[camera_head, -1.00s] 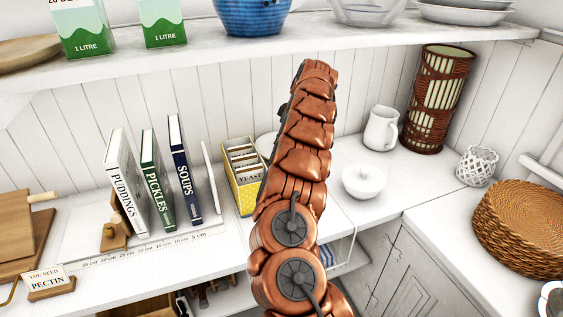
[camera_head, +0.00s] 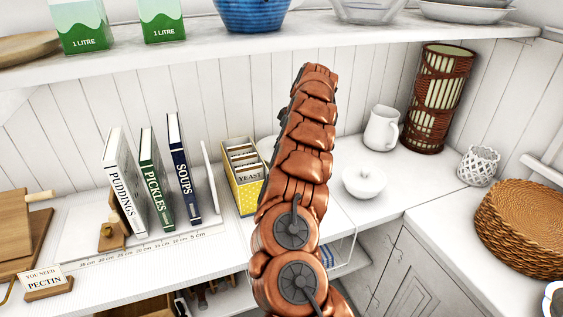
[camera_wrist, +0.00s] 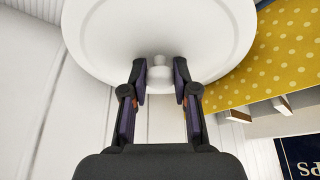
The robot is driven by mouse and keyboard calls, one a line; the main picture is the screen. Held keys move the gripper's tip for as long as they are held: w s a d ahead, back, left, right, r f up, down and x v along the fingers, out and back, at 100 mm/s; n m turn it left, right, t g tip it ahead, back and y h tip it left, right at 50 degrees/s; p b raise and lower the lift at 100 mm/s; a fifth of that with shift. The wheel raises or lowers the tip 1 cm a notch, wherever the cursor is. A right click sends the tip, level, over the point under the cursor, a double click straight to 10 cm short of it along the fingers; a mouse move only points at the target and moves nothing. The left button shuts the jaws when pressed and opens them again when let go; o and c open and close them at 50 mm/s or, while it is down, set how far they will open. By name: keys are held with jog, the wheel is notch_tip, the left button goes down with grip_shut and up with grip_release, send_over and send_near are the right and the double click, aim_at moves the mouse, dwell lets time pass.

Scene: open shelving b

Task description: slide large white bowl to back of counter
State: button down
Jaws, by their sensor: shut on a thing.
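The large white bowl (camera_wrist: 160,25) fills the top of the wrist view, a round white form with a small knob facing my gripper. My gripper (camera_wrist: 160,76) has its two dark fingers on either side of that knob, closed on it. In the head view only a small part of the white bowl (camera_head: 268,143) shows, between the yellow box and my copper arm; my arm hides the rest and the gripper. The bowl is at the back part of the counter (camera_head: 340,215), beside the yellow dotted box (camera_head: 247,198).
The yellow box also shows close beside the bowl in the wrist view (camera_wrist: 265,60). Upright books (camera_head: 183,175) stand further left. A shelf (camera_head: 330,38) overhangs the back.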

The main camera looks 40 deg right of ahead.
jog(key=shift+f, duration=0.1)
jog(key=c, duration=0.8)
grip_release()
jog(key=shift+v, duration=3.8)
jog(key=shift+s, duration=0.1)
